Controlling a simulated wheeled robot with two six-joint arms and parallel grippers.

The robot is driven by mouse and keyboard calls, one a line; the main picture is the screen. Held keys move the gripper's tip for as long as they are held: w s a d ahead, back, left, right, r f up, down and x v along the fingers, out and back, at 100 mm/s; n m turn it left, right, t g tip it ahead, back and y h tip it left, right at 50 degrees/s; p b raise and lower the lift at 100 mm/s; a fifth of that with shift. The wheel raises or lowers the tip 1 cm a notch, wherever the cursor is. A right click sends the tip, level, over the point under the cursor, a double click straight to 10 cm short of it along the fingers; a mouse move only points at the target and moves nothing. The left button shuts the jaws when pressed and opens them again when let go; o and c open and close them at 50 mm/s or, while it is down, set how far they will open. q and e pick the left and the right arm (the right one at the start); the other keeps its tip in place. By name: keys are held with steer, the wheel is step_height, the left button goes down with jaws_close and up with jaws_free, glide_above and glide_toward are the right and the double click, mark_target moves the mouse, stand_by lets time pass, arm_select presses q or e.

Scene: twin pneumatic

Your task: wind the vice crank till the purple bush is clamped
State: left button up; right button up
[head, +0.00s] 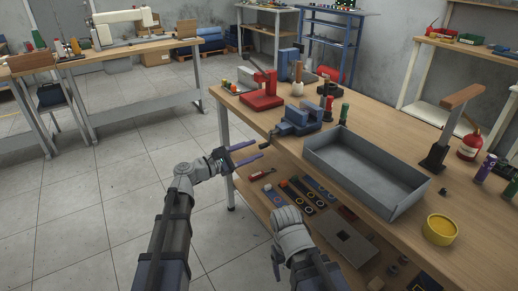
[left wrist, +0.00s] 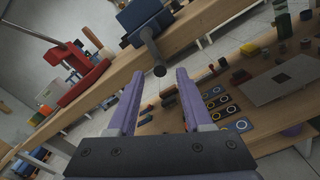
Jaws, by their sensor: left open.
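The blue vice (head: 298,120) stands near the table's left edge; part of it shows at the top of the left wrist view (left wrist: 143,16). Its dark crank (head: 268,141) sticks out over the edge towards my left gripper (head: 259,149). In the left wrist view, the crank's arm (left wrist: 150,46) ends in a round dark knob (left wrist: 159,70), seen between the open purple fingertips (left wrist: 160,75). The gripper is open and holds nothing; I cannot tell whether the knob lies inside the grasp or just beyond. I cannot make out the purple bush. My right arm shows, but its fingers do not.
A red press (head: 262,98) stands behind the vice. A grey tray (head: 365,172) lies to its right, with a yellow tin (head: 439,229) nearer. A lower shelf (head: 262,203) under the tabletop holds several small parts. The floor to the left is clear.

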mark_target(269, 139)
arm_select(q)
steer(key=shift+x, duration=1.45)
jaws_close()
